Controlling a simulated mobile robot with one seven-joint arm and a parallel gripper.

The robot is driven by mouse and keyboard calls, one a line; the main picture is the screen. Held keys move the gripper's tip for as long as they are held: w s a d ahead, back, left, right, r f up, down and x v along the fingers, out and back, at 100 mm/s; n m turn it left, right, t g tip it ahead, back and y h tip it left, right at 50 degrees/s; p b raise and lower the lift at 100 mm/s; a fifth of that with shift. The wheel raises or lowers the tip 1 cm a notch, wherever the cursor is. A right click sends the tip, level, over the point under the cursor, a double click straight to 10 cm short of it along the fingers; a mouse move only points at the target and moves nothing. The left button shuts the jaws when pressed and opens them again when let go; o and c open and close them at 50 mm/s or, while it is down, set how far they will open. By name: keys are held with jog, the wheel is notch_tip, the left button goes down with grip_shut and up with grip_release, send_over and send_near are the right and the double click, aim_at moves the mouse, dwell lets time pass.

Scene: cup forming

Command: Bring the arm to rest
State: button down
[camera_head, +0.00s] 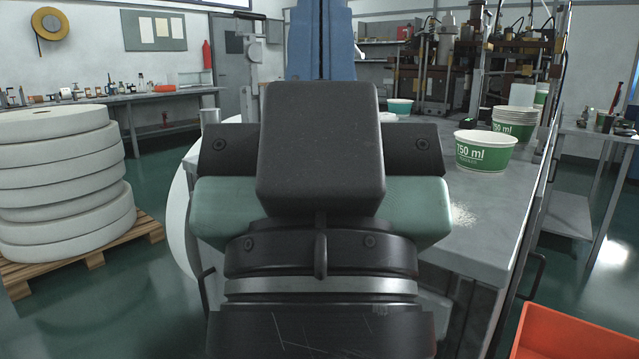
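My gripper (320,150) fills the middle of the head view, seen from behind. It has a green body, a dark block on top and a black wrist with a silver ring below. Dark bolted parts show at its left and right sides. Its fingertips are hidden behind the block, so I cannot tell whether it is open or shut, or whether it holds anything. It appears in front of the grey worktable (484,235), covering much of it. I cannot tell the gap between them.
A green-and-white 750 ml tub (485,150) stands on the table at right, before stacked tubs (515,122). A teal-coloured tub (400,106) stands farther back. White powder (462,214) lies near the gripper. Large rolls (62,170) stand at left; an orange bin (575,333) is at lower right.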

notch_tip(320, 180, up, 34)
jog(key=p, duration=3.2)
jog(key=shift+r+p, duration=0.25)
jog(key=shift+p, duration=0.1)
jog(key=shift+a, duration=0.1)
